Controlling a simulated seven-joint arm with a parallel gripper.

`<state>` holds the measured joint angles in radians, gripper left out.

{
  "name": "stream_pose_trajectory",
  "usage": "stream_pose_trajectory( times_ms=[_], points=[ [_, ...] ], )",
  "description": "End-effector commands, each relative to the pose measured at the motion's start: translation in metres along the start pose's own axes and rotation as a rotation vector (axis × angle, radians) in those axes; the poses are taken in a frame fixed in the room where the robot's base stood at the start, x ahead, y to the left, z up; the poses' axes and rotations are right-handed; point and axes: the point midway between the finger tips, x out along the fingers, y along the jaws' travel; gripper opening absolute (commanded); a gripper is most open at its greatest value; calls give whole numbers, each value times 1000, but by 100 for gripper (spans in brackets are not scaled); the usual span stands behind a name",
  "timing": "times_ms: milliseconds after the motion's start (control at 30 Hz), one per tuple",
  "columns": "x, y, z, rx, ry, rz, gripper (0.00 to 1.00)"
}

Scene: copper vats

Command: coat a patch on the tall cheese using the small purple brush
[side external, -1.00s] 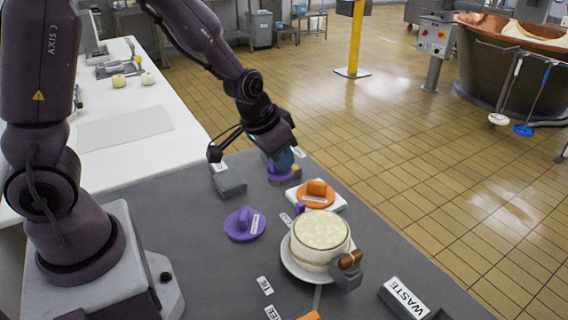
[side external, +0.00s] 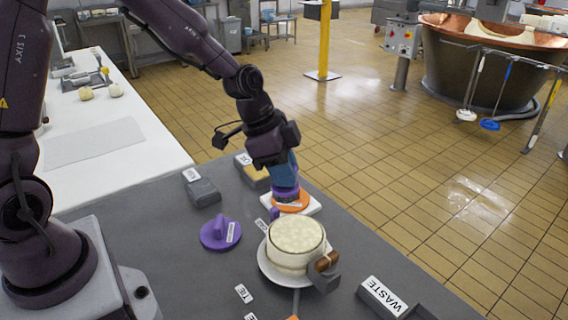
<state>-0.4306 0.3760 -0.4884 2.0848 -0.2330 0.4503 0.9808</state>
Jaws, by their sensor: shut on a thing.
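The tall cheese (side external: 297,235) is a pale, round cheese standing on a white plate (side external: 268,273). My gripper (side external: 284,182) has blue fingers pointing down and is shut on a purple round piece (side external: 286,193), which appears to be the small purple brush. It is behind the cheese in the picture, over an orange round piece (side external: 291,206) on a white slab (side external: 312,208). I cannot tell whether the purple piece touches the orange one. The purple piece's underside is hidden. A larger purple disc (side external: 218,235) with an upright handle and label lies left of the cheese.
A small purple thing (side external: 274,213) stands behind the cheese. A brown-topped grey block (side external: 328,268) is at its right. A WASTE tray (side external: 385,298) is front right. A grey block (side external: 202,192) and a tray with a yellow pad (side external: 256,177) are back left.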

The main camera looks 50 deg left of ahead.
Motion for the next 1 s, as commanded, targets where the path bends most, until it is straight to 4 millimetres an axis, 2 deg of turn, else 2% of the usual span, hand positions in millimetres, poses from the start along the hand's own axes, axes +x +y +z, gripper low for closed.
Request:
stream_pose_trajectory(
  times_ms=[667,1000],
  points=[
    [60,1,26,-4,-3,3,2],
    [72,22,6,2,-1,0,0]
  ],
)
